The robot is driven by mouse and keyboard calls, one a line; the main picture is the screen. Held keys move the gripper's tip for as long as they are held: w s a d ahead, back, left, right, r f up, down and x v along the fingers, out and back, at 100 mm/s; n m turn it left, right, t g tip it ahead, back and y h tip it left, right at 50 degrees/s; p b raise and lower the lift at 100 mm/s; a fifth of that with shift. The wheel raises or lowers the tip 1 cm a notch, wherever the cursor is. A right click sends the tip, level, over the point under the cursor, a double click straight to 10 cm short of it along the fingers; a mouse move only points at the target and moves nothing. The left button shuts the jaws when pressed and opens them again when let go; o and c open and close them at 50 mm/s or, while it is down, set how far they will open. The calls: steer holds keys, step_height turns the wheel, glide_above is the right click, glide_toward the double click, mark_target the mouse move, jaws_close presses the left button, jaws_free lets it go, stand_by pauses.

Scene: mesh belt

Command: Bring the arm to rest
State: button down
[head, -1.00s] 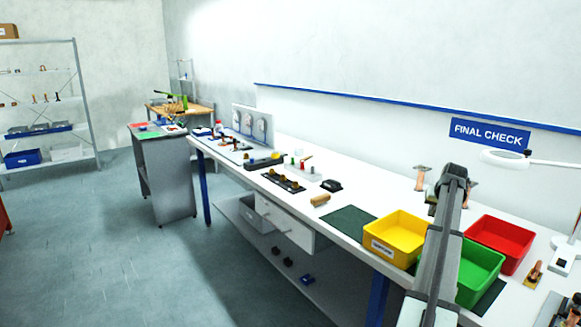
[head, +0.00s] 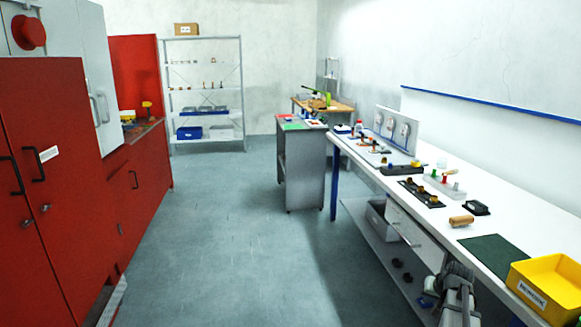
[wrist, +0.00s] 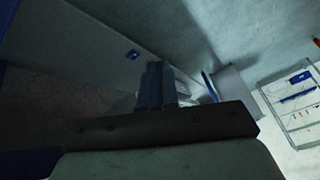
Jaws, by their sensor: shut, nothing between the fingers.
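My gripper (wrist: 156,75) shows in the wrist view with its two dark fingers together and nothing between them. A pale panel, apparently the bench's lower shelf (wrist: 80,40), lies beyond it with a small blue item (wrist: 133,53) on it. In the head view part of my arm (head: 457,290) is low at the bottom right, in front of the bench's edge. My fingertips cannot be made out there. I see no contact between the fingers and anything else.
The white bench (head: 535,225) runs along the right, with a yellow bin (head: 545,285), a dark green mat (head: 497,257) and small parts on top. Red cabinets (head: 45,200) stand at left. A grey cart (head: 303,170) and shelving (head: 205,140) stand farther back. The floor between (head: 225,230) is clear.

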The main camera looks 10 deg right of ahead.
steer(key=s+a+f+n+g+y, duration=0.1)
steer(key=s+a+f+g, duration=0.35)
steer(key=a+f, duration=0.85)
steer(key=s+a+f+n+g+y, duration=0.1)
steer(key=s+a+f+n+g, duration=0.1)
steer(key=s+a+f, duration=0.9)
steer(key=s+a+f+n+g, duration=0.1)
steer(key=s+a+f, duration=0.3)
steer(key=s, duration=0.4)
steer(key=s+a+f+n+g, duration=0.1)
steer(key=s+a+f+g, duration=0.2)
steer(key=s+a, duration=0.4)
steer(key=s+a+f+n+g+h, duration=0.1)
steer(key=s+a+f+g, duration=0.1)
steer(key=s+a+f, duration=0.3)
steer(key=s+f, duration=0.1)
steer(key=s, duration=0.3)
steer(key=shift+s+a, duration=0.3)
steer(key=shift+s, duration=0.1)
